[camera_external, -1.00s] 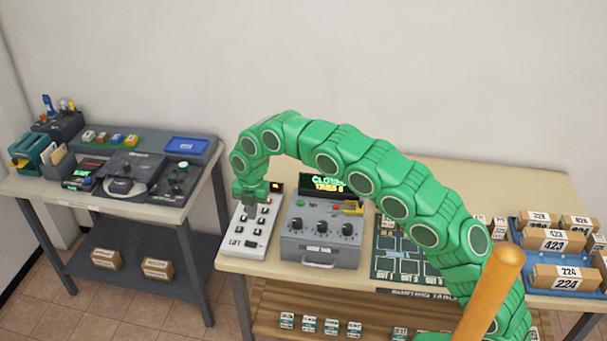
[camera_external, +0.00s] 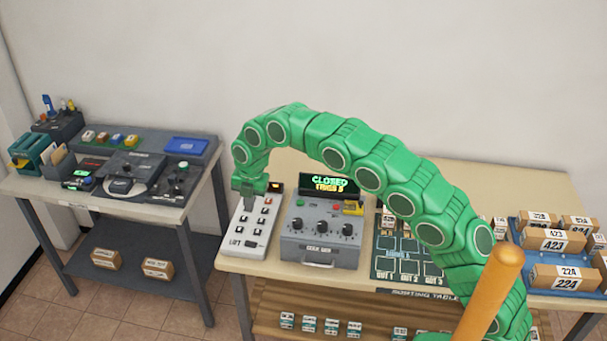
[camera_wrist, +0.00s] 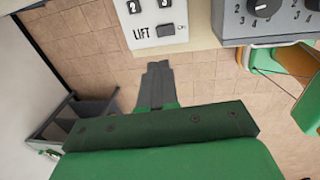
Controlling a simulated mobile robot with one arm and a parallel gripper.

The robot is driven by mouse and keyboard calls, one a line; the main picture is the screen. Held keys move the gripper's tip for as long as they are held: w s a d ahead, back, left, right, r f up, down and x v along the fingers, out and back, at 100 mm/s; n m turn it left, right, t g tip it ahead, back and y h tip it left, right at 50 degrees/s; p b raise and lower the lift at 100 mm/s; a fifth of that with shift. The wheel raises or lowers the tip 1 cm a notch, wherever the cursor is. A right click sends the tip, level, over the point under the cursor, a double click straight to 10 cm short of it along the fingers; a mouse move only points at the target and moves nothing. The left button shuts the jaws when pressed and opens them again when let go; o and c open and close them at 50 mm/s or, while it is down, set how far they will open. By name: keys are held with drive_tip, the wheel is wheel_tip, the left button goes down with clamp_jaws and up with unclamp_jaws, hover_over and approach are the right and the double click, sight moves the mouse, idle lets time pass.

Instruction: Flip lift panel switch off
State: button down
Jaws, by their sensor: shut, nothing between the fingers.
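The white lift panel (camera_external: 236,228) lies at the left end of the middle table, with rows of dark buttons. Its dark switch (camera_external: 251,244) sits beside the word LIFT near the front edge. In the wrist view, the panel (camera_wrist: 150,12) is at the top, and the switch (camera_wrist: 165,30) shows right of the lettering. Which way the switch is tipped is too small to tell. My gripper (camera_external: 249,204) is over the panel's far half, fingers pointing down. In the wrist view, my gripper (camera_wrist: 157,66) is shut and empty, appearing below the switch. Contact with the panel cannot be told.
A small orange-lit display (camera_external: 275,187) is at the panel's back. A grey dial box (camera_external: 320,240) with a green CLOSED display stands close right of the panel. Further right are a sorting board (camera_external: 388,262) and boxes (camera_external: 553,240). The left table (camera_external: 150,205) is separate.

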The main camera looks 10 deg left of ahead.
sight(249, 243)
drive_tip(key=shift+f, duration=0.1)
drive_tip(key=f, duration=0.4)
drive_tip(key=a+f, duration=0.1)
drive_tip(key=f, duration=0.8)
drive_tip(key=shift+a, duration=0.25)
drive_tip(key=shift+a+f, duration=0.1)
drive_tip(key=shift+f, duration=0.4)
drive_tip(key=shift+w, duration=0.1)
drive_tip(key=shift+a+f+h, duration=0.15)
drive_tip(key=shift+h, duration=0.15)
drive_tip(key=shift+d+f, duration=0.1)
drive_tip(key=shift+d, duration=0.1)
